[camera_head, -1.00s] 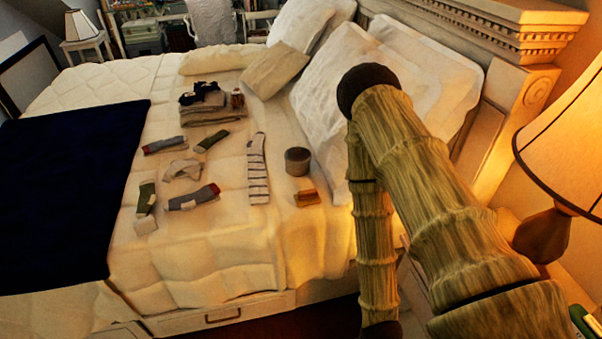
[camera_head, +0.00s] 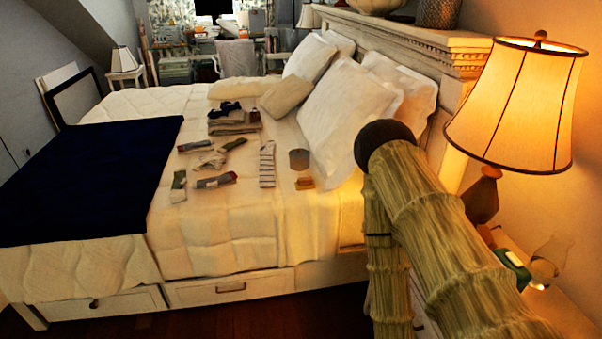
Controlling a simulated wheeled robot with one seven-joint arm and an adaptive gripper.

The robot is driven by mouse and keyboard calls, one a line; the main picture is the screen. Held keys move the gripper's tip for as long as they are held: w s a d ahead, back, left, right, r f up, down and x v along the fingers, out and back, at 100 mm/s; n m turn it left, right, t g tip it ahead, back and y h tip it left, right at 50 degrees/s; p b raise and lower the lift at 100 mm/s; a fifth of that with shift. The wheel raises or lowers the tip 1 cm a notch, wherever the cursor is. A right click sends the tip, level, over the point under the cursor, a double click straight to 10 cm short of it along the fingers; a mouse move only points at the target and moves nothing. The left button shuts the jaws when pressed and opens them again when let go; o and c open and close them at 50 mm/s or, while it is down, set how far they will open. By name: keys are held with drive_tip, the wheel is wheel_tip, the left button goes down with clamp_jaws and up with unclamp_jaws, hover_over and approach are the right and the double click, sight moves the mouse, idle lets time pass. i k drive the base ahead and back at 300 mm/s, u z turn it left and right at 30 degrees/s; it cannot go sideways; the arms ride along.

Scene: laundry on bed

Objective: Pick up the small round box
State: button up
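My arm, in a straw-coloured sleeve, fills the lower right of the view, well apart from the box. My gripper cannot be seen in this view.
More socks (camera_head: 215,182) and folded clothes (camera_head: 233,121) lie on the bed (camera_head: 225,235). A dark blue blanket (camera_head: 85,180) covers its left part. A lit lamp (camera_head: 520,105) and a bedside table (camera_head: 560,318) stand at the right. Dark floor lies in front.

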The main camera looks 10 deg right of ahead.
sight(295, 164)
drive_tip(key=u, duration=0.55)
drive_tip(key=i, duration=0.5)
drive_tip(key=u, duration=0.5)
drive_tip(key=i, duration=1.45)
drive_tip(key=z, duration=0.9)
